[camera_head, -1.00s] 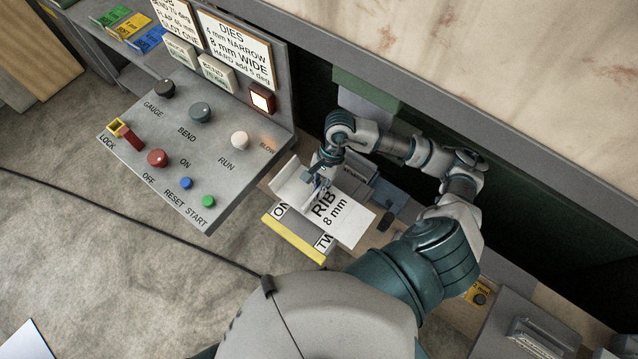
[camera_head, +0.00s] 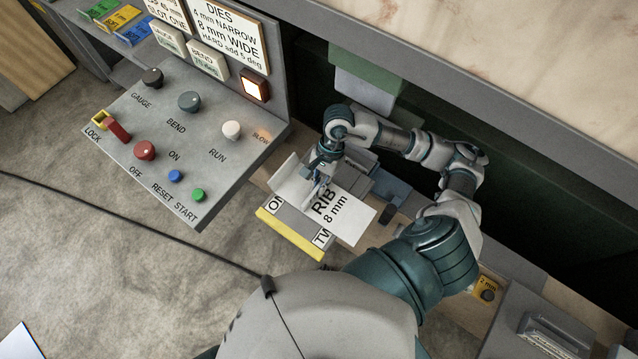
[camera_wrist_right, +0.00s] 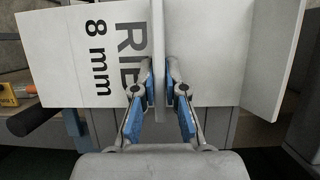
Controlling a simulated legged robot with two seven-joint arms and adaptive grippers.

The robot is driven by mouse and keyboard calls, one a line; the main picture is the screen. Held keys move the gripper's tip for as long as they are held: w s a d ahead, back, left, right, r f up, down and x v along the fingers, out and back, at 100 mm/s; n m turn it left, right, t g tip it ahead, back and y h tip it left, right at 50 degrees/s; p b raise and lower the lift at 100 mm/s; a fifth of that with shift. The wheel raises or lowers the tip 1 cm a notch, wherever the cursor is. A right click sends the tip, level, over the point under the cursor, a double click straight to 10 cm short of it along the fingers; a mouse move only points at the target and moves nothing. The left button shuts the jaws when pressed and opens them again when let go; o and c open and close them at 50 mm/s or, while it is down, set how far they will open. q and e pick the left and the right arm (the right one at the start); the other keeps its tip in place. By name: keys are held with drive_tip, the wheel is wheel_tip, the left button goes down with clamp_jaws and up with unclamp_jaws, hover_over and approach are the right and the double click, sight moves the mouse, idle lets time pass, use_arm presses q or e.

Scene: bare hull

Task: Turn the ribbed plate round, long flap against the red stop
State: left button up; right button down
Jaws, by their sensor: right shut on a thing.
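The ribbed plate (camera_head: 346,214) is white and marked "RIB 8 mm". A raised flap (camera_head: 284,172) stands at its left end in the head view. My right gripper (camera_head: 318,182) is shut on the upright rib near the plate's middle. The right wrist view shows the two blue-padded fingers (camera_wrist_right: 159,80) on either side of the rib (camera_wrist_right: 158,40). There the flap (camera_wrist_right: 275,55) is at the right and the lettered flat part (camera_wrist_right: 90,60) at the left. I cannot make out a red stop near the plate. My left gripper is not in view.
The control panel (camera_head: 190,140) with knobs, buttons and a red lock handle (camera_head: 117,129) stands left of the plate. A yellow-edged block (camera_head: 290,236) with partly covered labels lies just in front. A lit lamp (camera_head: 255,89) and signs are behind. Dark recess lies beyond my right arm.

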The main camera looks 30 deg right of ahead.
idle(0.3)
drive_tip(key=c, duration=1.2)
unclamp_jaws()
drive_tip(key=shift+s, duration=0.1)
